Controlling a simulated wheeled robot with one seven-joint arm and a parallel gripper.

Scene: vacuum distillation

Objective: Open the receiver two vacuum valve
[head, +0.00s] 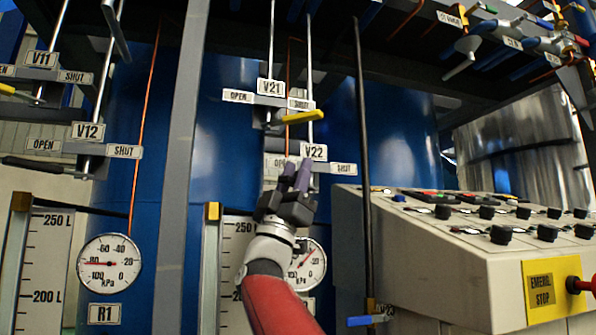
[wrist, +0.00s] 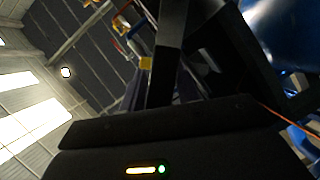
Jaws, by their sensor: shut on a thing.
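Two labelled valves stand in front of the blue tank on the right in the head view. Valve V21 (head: 271,87) has a yellow lever (head: 303,117) pointing right, on the SHUT side. Valve V22 (head: 314,152) sits just below it, with its OPEN plate partly covered and its SHUT plate (head: 343,169) showing. My gripper (head: 296,172) is raised at V22, its purple fingers close together over the valve's left part. It is shut on what appears to be the V22 lever, which the fingers hide. In the wrist view, the dark gripper body blocks the grasp.
Valves V11 (head: 41,59) and V12 (head: 88,131) stand at the left. A control console with an emergency stop (head: 540,290) fills the right. A dark vertical pipe (head: 362,130) stands close right of my gripper. A pressure gauge (head: 312,262) is partly behind my arm.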

